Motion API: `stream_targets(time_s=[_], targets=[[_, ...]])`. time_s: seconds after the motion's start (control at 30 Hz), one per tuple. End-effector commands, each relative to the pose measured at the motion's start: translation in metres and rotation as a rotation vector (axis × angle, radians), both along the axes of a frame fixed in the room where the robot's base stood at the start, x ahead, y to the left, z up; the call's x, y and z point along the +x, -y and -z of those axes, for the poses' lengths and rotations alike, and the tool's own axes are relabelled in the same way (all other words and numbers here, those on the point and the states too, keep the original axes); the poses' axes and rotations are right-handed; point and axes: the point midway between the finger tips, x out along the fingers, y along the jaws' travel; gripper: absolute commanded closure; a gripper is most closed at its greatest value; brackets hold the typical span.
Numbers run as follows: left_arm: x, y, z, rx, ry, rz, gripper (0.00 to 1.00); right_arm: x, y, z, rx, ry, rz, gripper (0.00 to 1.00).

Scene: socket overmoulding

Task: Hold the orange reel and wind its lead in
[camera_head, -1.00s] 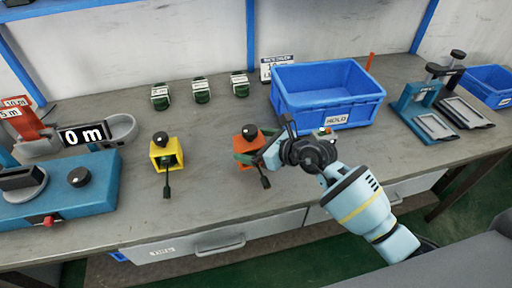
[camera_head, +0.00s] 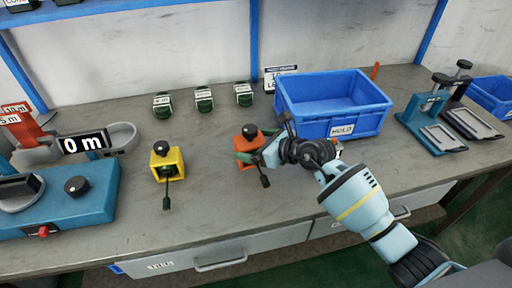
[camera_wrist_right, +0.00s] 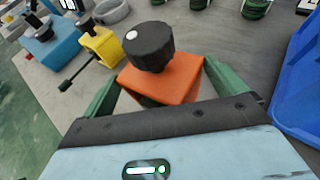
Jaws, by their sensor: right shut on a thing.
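The orange reel (camera_head: 247,148) stands on the grey bench with a black knob on top. Its black lead (camera_head: 264,179) hangs forward and ends in a dark plug. My right gripper (camera_head: 247,157) comes in from the right and is shut on the orange reel, with a green finger on either side. In the right wrist view the orange reel (camera_wrist_right: 160,83) sits between the two green fingers, and its black knob has a white mark. My left gripper is not in view.
A yellow reel (camera_head: 166,160) with its own lead stands to the left. A blue machine (camera_head: 75,205) with a "0 m" display (camera_head: 83,144) is farther left. Several green-black coils (camera_head: 204,100) stand behind.

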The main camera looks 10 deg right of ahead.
Motion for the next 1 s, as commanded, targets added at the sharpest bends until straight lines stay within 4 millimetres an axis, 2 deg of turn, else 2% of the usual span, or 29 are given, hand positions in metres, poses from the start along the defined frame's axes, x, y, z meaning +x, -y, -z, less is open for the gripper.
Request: stream_targets(time_s=[0.7, 1.0], targets=[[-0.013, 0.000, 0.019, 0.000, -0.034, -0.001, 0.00, 0.030, 0.000, 0.000, 0.000, 0.001, 0.000, 0.25], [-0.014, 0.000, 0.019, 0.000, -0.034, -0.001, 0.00, 0.032, 0.000, -0.002, 0.001, 0.002, 0.000, 0.25]])
